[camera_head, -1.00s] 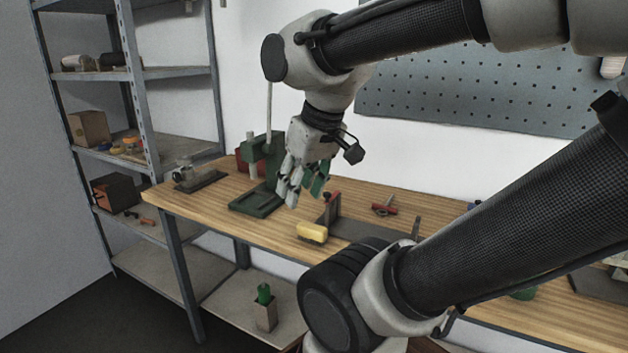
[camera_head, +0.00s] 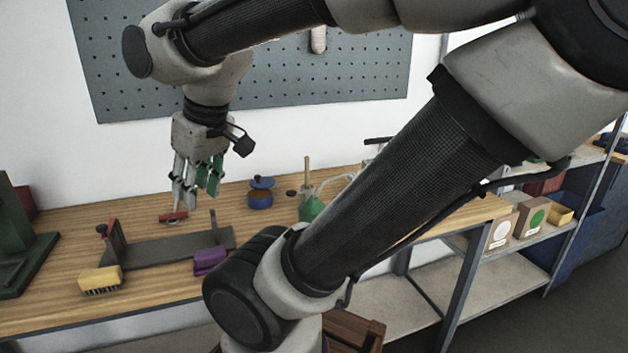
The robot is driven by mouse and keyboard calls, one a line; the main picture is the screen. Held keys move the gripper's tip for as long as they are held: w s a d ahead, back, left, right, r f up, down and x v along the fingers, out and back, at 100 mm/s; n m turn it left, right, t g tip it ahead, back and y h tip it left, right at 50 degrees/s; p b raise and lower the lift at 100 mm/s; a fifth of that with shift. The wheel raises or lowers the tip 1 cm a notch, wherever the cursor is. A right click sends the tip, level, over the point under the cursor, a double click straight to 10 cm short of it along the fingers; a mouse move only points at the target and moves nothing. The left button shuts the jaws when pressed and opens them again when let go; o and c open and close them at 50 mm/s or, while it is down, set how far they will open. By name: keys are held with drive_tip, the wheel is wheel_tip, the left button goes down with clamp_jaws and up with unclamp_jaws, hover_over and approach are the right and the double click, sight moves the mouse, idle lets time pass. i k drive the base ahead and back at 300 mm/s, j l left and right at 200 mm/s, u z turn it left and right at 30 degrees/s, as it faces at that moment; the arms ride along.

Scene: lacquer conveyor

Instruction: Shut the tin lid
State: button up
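A small round tin (camera_head: 260,201) with a dark blue body and a brownish band stands on the wooden bench, right of my gripper. A blue lid (camera_head: 262,183) shows at its top, with a thin gap between it and the body. I cannot tell how the lid is joined. My gripper (camera_head: 197,192) points down above the bench, left of the tin and apart from it. Its fingers look spread, with nothing between them.
A red-handled tool (camera_head: 173,216) lies below my gripper. A grey fixture (camera_head: 165,248), a yellow brush (camera_head: 100,280) and a purple block (camera_head: 209,260) are in front. A green flask (camera_head: 311,208) stands right of the tin. A pegboard (camera_head: 290,75) hangs behind.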

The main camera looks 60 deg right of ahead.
sight(259, 183)
drive_tip(key=j+z, duration=0.1)
drive_tip(key=z, duration=0.3)
drive_tip(key=k+z, duration=0.1)
drive_tip(key=z, duration=0.35)
drive_tip(key=j+z, duration=0.1)
drive_tip(key=z, duration=0.3)
drive_tip(key=i+l+z, duration=0.1)
drive_tip(key=i+j, duration=0.1)
drive_tip(key=i, duration=0.15)
